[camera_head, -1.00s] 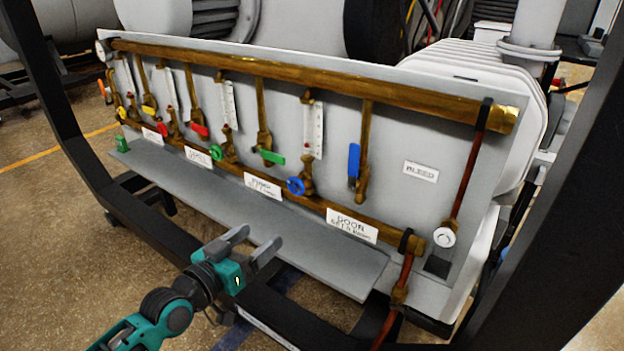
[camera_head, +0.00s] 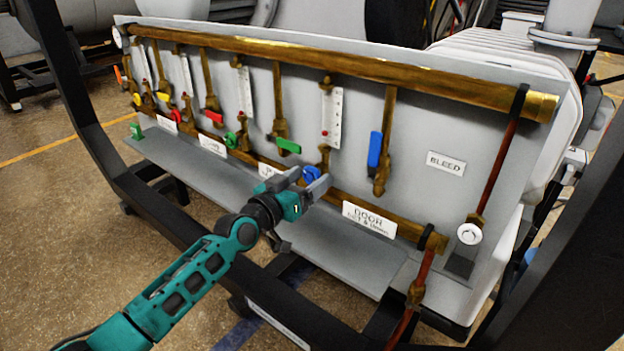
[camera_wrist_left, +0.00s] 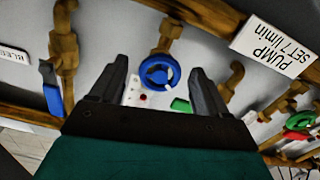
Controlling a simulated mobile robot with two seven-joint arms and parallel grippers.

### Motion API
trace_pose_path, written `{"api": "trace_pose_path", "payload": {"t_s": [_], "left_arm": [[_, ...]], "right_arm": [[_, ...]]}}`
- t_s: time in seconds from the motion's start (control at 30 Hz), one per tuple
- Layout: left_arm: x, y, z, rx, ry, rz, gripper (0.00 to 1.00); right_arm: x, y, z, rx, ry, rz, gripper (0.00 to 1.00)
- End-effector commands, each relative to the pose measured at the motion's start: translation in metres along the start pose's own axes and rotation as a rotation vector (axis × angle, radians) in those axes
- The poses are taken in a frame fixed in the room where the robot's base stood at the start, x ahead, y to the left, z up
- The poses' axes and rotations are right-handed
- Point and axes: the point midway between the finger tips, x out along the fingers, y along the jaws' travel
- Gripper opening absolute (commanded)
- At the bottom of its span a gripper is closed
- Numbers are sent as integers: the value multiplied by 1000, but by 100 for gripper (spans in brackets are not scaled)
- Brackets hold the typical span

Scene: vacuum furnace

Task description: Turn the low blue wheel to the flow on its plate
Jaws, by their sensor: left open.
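The low blue wheel (camera_head: 311,174) is on a brass valve at the lower pipe, below a clear flow tube (camera_head: 332,118) with a red float near its bottom. In the left wrist view the blue wheel (camera_wrist_left: 159,72) shows between my two finger tips. My left gripper (camera_head: 306,181) is open, its fingers on either side of the wheel; I cannot tell whether they touch it. The white DOOR plate (camera_head: 369,219) is right of the wheel; its small set-flow line is too blurred to read. My right gripper is out of view.
A blue lever (camera_head: 374,150) hangs on a brass branch to the right. Green lever (camera_head: 288,146) and green wheel (camera_head: 231,140) are to the left. A grey shelf (camera_head: 350,258) runs below the panel. A black frame (camera_head: 90,130) stands in front. The PUMP plate (camera_wrist_left: 273,45) shows in the wrist view.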

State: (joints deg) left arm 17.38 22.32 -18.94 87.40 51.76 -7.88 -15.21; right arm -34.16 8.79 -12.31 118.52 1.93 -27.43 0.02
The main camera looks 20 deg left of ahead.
Motion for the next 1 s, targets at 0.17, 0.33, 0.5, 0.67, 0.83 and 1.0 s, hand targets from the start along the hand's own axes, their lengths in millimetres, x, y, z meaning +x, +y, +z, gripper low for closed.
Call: {"api": "trace_pose_path", "payload": {"t_s": [0.17,0.33,0.5,0.67,0.83,1.0], "left_arm": [[15,0,0,1,0,-1,76],[19,0,0,1,-1,-1,76],[18,0,0,1,-1,-1,76],[18,0,0,1,-1,-1,63],[18,0,0,1,-1,-1,46],[18,0,0,1,-1,-1,30]], "right_arm": [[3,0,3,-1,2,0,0],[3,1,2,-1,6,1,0],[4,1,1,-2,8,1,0],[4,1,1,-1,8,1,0],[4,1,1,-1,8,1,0],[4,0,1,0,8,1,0]]}}
